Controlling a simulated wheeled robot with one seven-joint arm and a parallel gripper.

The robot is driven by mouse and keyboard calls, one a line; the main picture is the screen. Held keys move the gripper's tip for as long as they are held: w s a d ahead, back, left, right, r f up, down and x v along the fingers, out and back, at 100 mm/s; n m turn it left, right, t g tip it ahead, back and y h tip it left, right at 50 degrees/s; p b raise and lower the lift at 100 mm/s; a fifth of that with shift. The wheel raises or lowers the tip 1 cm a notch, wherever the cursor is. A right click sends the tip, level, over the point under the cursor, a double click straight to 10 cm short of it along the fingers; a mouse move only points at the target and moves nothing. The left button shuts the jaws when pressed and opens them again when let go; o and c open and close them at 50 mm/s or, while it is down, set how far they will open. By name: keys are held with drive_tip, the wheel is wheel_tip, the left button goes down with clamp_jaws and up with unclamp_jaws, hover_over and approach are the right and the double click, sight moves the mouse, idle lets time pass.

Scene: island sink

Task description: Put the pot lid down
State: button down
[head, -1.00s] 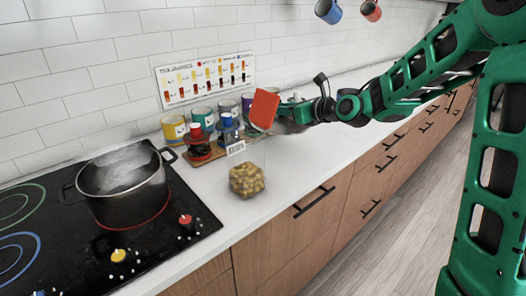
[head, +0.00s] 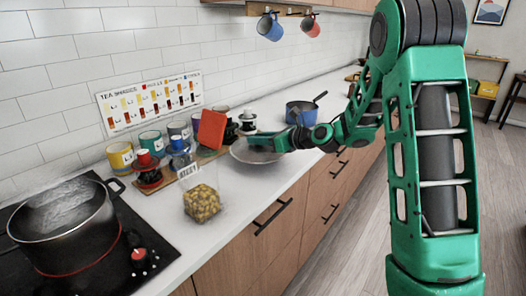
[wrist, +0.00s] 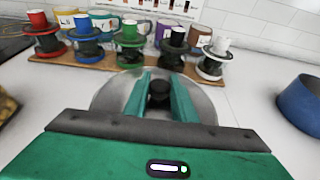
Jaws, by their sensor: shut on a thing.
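My gripper (wrist: 158,95) is shut on the dark knob (wrist: 159,93) of the pot lid, with one green finger on each side of it. The pot lid (head: 240,152) is a round, pale, glassy disc. In the head view it is over the white counter, just right of the red card and in front of the tea board. In the wrist view the lid (wrist: 105,98) lies flat-looking beneath my fingers. I cannot tell whether it touches the counter. The open, steaming pot (head: 65,225) stands on the black stove at the left.
A wooden board (wrist: 100,62) with several coloured spools and mugs lies behind the lid. A clear container of yellowish pieces (head: 202,202) stands front left. A blue pan (head: 302,113) is to the right. Bare counter (head: 235,195) lies in front of the lid.

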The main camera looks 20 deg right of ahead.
sight(261, 149)
drive_tip(key=shift+d+f, duration=0.35)
drive_tip(key=shift+d, duration=0.1)
drive_tip(key=shift+f, duration=1.9)
drive_tip(key=shift+f, duration=0.1)
drive_tip(key=c, duration=1.5)
unclamp_jaws()
drive_tip(key=shift+o, duration=0.2)
